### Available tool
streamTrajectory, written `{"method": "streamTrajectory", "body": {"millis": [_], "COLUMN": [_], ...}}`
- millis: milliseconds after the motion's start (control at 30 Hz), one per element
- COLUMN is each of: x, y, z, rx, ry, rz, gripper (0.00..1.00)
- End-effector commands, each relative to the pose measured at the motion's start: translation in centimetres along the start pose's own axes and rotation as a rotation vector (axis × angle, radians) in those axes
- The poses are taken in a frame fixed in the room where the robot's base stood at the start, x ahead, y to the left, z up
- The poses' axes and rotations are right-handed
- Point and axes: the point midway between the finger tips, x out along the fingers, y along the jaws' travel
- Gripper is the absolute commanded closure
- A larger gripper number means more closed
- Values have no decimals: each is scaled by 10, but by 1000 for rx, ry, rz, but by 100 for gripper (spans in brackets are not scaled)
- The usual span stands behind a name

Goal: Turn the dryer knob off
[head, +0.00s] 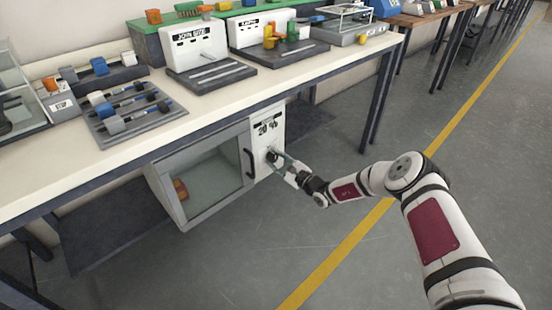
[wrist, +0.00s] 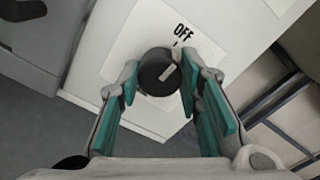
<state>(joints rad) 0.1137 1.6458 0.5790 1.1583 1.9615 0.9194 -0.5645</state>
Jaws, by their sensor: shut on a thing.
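The dryer (head: 246,150) is a white cabinet with a glass door under the workbench. Its dark round knob (head: 271,155) is on the front panel, right of the door. The knob (wrist: 158,70) also shows in the wrist view, with a pale pointer mark aimed up and to the right. The word OFF (wrist: 183,32) is printed above it with a short tick. My gripper (wrist: 159,82) is shut on the knob, with one teal-padded finger on each side. In the head view my gripper (head: 283,163) reaches the panel from the right. The fingers partly hide the knob there.
A dark door handle (head: 249,163) stands just left of the panel. The workbench top (head: 150,125) overhangs the dryer and carries trays and racks of parts. A bench leg (head: 378,95) stands to the right. The grey floor right of the dryer is clear.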

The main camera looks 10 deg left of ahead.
Motion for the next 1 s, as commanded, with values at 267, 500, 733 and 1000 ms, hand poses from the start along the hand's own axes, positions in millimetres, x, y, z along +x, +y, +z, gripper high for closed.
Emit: {"method": "streamTrajectory", "body": {"millis": [267,500,733,1000], "x": [0,0,0,0], "y": [0,0,0,0], "z": [1,0,0,0], "rx": [-76,-89,-88,-87], "ry": [-1,-1,-1,-1], "rz": [0,1,1,1], "gripper": [96,95,95,48]}}
